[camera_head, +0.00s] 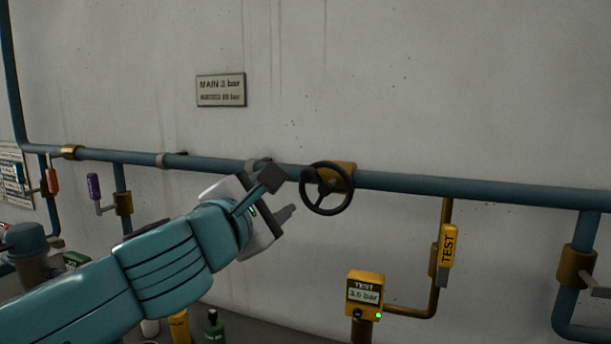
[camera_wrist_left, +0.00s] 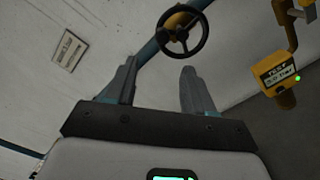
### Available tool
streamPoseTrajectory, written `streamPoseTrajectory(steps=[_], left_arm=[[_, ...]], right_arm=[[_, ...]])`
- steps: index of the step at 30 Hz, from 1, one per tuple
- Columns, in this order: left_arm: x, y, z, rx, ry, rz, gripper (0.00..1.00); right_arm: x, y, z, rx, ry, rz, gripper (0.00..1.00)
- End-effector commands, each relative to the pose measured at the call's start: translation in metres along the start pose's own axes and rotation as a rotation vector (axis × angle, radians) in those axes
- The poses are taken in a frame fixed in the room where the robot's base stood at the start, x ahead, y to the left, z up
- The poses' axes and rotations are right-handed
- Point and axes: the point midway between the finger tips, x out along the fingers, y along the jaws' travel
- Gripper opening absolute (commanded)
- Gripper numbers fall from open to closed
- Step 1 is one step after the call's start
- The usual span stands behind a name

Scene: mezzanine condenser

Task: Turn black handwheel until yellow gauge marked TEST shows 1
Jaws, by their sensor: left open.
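The black handwheel (camera_head: 326,187) is on a brass valve body on the blue wall pipe. It also shows in the left wrist view (camera_wrist_left: 181,34), beyond the fingertips. My left gripper (camera_head: 279,196) is open and empty, just left of the handwheel in the head view and apart from it. In the left wrist view its two fingers (camera_wrist_left: 160,78) are spread, with the wheel ahead of the gap. My right gripper is out of view.
A blue pipe (camera_head: 430,182) crosses the wall. A yellow TEST-tagged valve handle (camera_head: 447,246) hangs right of the gauge. Purple (camera_head: 94,186) and orange (camera_head: 53,180) handles are at left. A sign (camera_head: 221,90) hangs above. The wall around the wheel is otherwise bare.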

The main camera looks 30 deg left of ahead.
Motion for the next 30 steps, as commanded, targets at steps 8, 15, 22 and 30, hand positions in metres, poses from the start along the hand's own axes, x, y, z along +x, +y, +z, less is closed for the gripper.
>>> streamPoseTrajectory(steps=[8,15,22,30], left_arm=[[0.068,-0.001,0.000,0.001,0.004,-0.002,0.53],[0.116,0.000,0.000,0.001,0.002,-0.002,0.53],[0.137,0.000,0.000,0.001,0.000,-0.001,0.53],[0.138,-0.001,0.000,0.001,0.000,-0.001,0.53]], right_arm=[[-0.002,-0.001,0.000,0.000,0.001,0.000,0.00],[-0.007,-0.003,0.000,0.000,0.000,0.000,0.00],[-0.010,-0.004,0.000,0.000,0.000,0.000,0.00],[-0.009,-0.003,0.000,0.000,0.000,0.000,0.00]])
